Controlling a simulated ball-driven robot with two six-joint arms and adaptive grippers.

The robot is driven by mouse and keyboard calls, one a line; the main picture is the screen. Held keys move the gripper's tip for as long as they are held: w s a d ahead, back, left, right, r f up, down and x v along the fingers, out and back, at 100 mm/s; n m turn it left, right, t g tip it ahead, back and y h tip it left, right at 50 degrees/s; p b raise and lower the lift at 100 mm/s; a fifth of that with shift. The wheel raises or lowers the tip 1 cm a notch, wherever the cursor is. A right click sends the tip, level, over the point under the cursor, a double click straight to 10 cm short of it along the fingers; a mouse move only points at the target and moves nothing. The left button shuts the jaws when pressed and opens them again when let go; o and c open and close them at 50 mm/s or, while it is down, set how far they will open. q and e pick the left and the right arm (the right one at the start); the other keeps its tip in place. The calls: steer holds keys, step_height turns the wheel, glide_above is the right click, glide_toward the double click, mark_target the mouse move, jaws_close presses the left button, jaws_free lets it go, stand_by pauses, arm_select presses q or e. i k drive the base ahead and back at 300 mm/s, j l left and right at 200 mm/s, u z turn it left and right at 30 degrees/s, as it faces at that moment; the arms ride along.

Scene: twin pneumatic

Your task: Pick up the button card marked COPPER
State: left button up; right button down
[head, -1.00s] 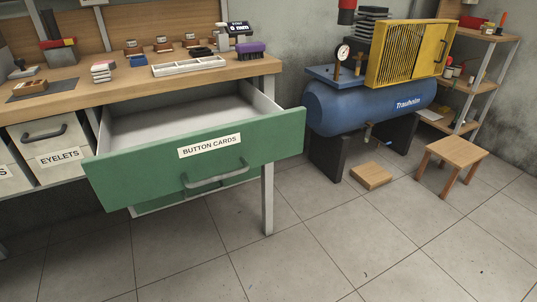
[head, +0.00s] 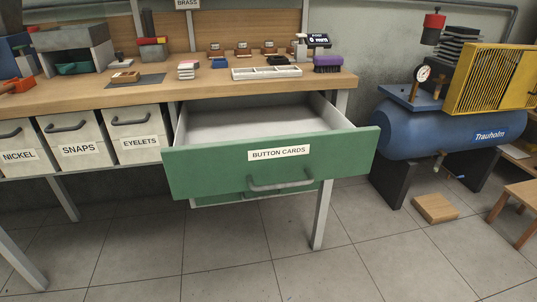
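A green drawer (head: 218,167) labelled BUTTON CARDS stands pulled open under the right end of the workbench. The part of its pale inside (head: 240,115) that shows looks empty; the floor behind its front panel is hidden. No card marked COPPER can be made out in the head view. Neither of my grippers is in view.
Bins labelled NICKEL, SNAPS and EYELETS (head: 140,145) hang left of the drawer. A blue compressor (head: 430,135) stands at right. The tiled floor in front is clear.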

mark_target(133, 76)
steer(key=u, duration=0.8)
steer(key=i+j+u, duration=0.25)
steer(key=u, duration=0.2)
steer(key=i+j+u, duration=0.1)
steer(key=i+u, duration=0.2)
steer(key=u, duration=0.2)
